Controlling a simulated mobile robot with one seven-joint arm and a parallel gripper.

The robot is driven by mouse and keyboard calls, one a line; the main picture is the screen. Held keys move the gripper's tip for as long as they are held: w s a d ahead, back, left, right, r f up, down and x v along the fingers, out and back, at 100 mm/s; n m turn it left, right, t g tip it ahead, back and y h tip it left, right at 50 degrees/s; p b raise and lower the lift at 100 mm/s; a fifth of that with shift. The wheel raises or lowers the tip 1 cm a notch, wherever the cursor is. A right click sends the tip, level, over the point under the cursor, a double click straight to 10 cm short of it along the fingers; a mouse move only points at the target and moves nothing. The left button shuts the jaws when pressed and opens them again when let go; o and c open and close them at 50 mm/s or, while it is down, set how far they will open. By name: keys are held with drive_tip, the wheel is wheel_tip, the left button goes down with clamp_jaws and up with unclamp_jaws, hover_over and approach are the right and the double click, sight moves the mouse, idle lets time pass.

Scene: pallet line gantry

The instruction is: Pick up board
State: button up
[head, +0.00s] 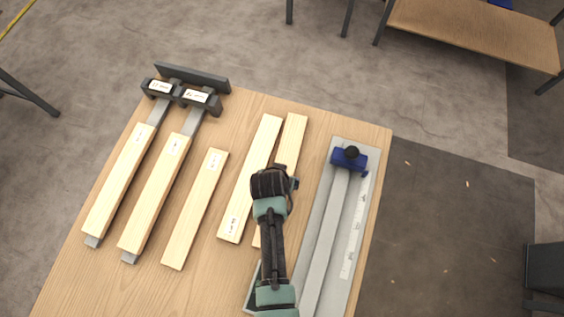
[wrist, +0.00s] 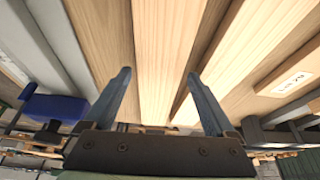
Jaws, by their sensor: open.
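Several pale wooden boards lie on the wooden table (head: 270,105). The rightmost board (head: 295,132) lies partly hidden under my arm; in the wrist view it appears as the pale middle board (wrist: 166,45). My gripper (wrist: 158,76) is open, its two fingers pointing along and to either side of that board, with nothing held. I cannot tell how far above it they are. A labelled board (head: 252,170) lies just left of it. Another labelled board (head: 196,208) lies further left, apart. In the head view my arm hides the fingertips.
Two boards (head: 120,180) (head: 156,195) rest on grey bars with dark end blocks (head: 181,94) at the left. A grey metal fixture (head: 357,215) with a blue clamp (head: 349,158) stands close on the right. A dark floor mat (head: 450,230) lies beyond the table.

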drive_tip(key=shift+w+d+f, duration=0.1)
drive_tip(key=shift+w+f, duration=0.15)
drive_tip(key=shift+f, duration=0.3)
drive_tip(key=c, duration=1.3)
drive_tip(key=shift+r, duration=0.1)
drive_tip(key=shift+c, duration=0.2)
